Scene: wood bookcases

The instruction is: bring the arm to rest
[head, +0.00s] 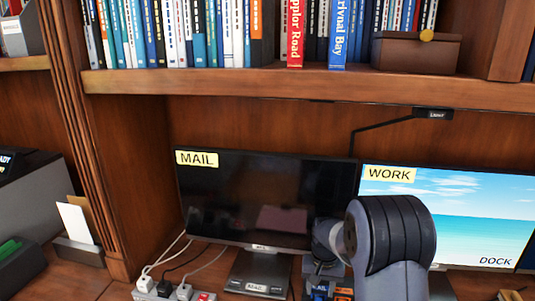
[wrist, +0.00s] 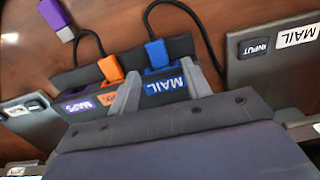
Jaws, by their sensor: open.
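My gripper (wrist: 160,68) is open in the wrist view, its two grey fingers on either side of the blue MAIL socket (wrist: 165,86) of a dark hub. Nothing shows held between them. A blue plug (wrist: 156,53) stands at that socket, with a black cable. In the head view my arm (head: 388,235) reaches down in front of the gap between the two monitors. The fingers are hidden behind it there.
The MAIL monitor (head: 260,195) is dark; the WORK monitor (head: 450,215) shows a beach. An orange plug (wrist: 110,68) stands at the hub, and a purple plug (wrist: 52,14) lies apart. A power strip (head: 172,291) is at lower left. A shelf (head: 250,82) overhangs the desk.

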